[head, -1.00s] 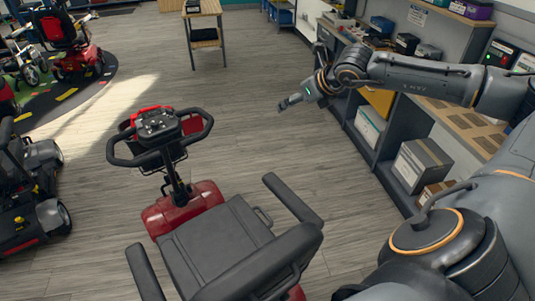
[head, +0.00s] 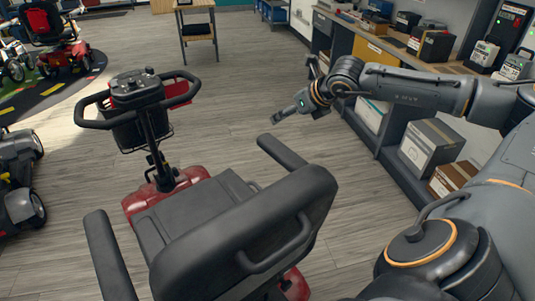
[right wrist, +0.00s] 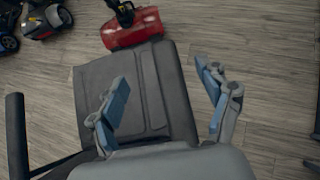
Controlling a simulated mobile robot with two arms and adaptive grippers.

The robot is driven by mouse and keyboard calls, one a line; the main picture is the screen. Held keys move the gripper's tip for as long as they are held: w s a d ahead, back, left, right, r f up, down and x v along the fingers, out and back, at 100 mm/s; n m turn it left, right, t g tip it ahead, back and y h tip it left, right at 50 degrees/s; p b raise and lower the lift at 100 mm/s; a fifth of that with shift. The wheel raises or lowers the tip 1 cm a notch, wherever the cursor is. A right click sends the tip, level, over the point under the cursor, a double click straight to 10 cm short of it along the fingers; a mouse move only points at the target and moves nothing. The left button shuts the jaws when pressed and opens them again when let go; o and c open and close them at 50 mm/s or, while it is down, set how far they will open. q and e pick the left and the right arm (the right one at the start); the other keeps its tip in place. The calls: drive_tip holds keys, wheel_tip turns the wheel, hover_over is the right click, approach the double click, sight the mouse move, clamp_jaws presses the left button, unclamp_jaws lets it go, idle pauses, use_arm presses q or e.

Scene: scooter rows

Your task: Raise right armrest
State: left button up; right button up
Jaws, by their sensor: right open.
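The scooter's right armrest (head: 282,152) is a dark padded bar in the head view, lying level beside the seat (head: 192,205). The left armrest (head: 108,254) is also down; it also shows at the left of the right wrist view (right wrist: 17,135). My right gripper (head: 290,111) is beyond the right armrest's front end, with floor behind it. In the right wrist view its blue-padded fingers (right wrist: 165,95) are spread, nothing held, one over the seat and one over floor. I cannot make out the right armrest there. My left gripper is out of view.
The seat back (head: 245,230) stands nearest me, with the handlebar (head: 135,95) beyond the seat. A shelf unit with boxes (head: 430,145) lines the right side. Other scooters (head: 18,190) stand at the left. Open floor lies around the scooter.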

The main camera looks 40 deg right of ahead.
drive_tip(key=b, duration=0.3)
approach(268, 138)
drive_tip(key=p+x, duration=0.1)
drive_tip(key=x, duration=0.8)
drive_tip(key=shift+f, duration=0.1)
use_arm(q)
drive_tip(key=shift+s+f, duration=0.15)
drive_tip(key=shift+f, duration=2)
use_arm(e)
drive_tip(key=shift+x, duration=0.8)
drive_tip(key=shift+c, duration=0.2)
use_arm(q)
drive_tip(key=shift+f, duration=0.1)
use_arm(e)
clamp_jaws()
